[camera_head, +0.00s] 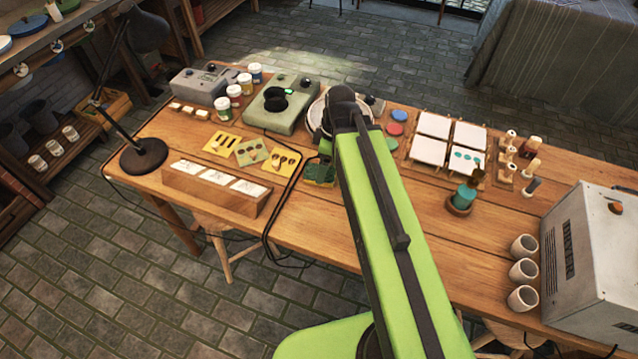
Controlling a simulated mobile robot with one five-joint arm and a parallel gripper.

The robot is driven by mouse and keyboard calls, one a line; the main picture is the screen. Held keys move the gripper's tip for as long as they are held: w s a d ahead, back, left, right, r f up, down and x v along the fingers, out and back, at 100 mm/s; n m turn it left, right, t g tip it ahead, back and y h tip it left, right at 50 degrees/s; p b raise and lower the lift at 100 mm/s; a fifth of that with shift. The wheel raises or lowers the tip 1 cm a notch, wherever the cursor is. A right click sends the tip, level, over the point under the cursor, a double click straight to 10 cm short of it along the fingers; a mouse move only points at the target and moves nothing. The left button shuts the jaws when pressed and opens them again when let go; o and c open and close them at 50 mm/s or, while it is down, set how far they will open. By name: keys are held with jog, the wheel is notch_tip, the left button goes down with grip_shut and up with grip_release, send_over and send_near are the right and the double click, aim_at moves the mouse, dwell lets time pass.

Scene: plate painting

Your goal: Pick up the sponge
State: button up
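A small green block with yellow at its lower edge (320,172), which looks like the sponge, lies on the wooden table just left of my green arm. Black cables run close to its left side. My arm reaches up the middle of the picture to a dark joint over the table. My gripper's fingers do not show; the arm hides what is behind and below it.
A wooden rack with white tiles (215,186) stands at the table's front left, near a black lamp (143,155). White square plates (429,152), a teal pot (463,195), several cups (523,271) and a grey box oven (598,262) stand to the right.

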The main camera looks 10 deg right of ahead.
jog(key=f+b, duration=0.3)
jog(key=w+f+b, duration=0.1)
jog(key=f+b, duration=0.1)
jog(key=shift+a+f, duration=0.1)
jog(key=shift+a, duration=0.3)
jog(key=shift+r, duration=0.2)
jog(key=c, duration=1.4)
